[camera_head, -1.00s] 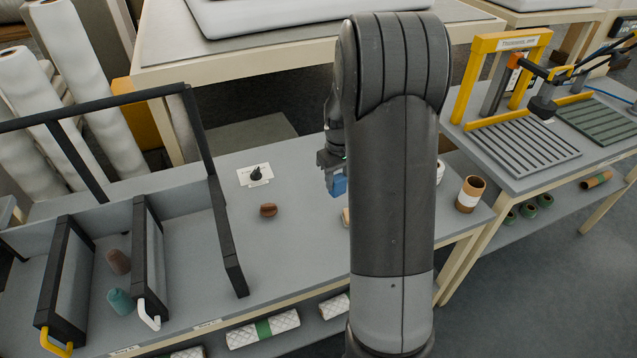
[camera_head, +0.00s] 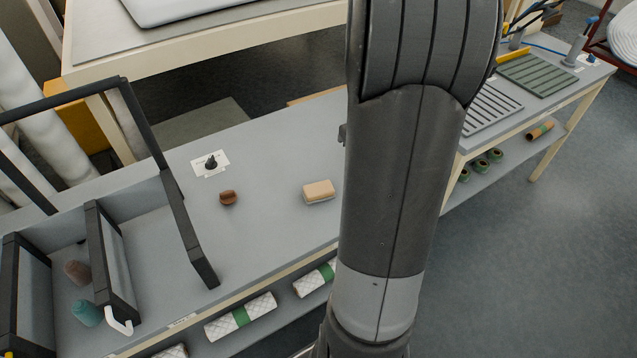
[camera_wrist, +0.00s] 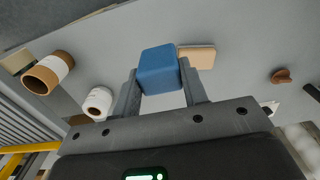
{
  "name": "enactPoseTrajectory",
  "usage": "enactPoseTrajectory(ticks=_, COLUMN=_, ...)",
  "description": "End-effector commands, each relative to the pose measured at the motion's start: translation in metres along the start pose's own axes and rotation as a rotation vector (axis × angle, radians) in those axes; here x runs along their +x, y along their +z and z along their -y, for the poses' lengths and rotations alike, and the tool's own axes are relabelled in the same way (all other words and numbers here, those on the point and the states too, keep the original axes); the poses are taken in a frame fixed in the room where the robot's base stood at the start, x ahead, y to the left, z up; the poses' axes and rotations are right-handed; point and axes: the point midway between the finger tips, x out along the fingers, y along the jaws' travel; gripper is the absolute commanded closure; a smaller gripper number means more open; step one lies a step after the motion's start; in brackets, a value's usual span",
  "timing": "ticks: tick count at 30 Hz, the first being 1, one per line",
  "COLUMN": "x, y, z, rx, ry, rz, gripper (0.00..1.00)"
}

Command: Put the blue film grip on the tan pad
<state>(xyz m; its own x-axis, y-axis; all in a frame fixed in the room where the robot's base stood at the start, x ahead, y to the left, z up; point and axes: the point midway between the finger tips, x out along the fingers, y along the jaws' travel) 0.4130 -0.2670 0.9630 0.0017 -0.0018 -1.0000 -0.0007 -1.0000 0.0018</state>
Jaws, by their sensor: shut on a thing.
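The blue film grip (camera_wrist: 160,70) is a blue block held between the two fingers of my gripper (camera_wrist: 162,88) in the wrist view. My gripper is shut on it. In the head view my own arm hides the grip and nearly all of the gripper. The tan pad (camera_head: 319,189) is a small tan block with a pale base, lying on the grey table left of my arm. It also shows in the wrist view (camera_wrist: 201,57), just beyond and to the right of the blue grip; the grip covers its left edge. Whether they touch cannot be told.
A brown rounded piece (camera_head: 229,198) and a black knob on a white card (camera_head: 211,164) stand left of the pad. A black-framed rack (camera_head: 185,225) is farther left. A cardboard roll (camera_wrist: 48,72) and a white roll (camera_wrist: 98,102) show in the wrist view. Table around the pad is clear.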

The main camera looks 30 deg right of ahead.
Motion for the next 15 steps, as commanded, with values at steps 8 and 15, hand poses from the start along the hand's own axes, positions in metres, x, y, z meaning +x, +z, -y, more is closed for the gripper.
enactPoseTrajectory(ticks=8, x=0.037, y=-0.048, z=0.037, rx=-0.006, ry=-0.003, rz=0.003, gripper=0.83)
enactPoseTrajectory(ticks=15, x=0.062, y=-0.081, z=0.062, rx=-0.003, ry=-0.002, rz=0.002, gripper=0.83)
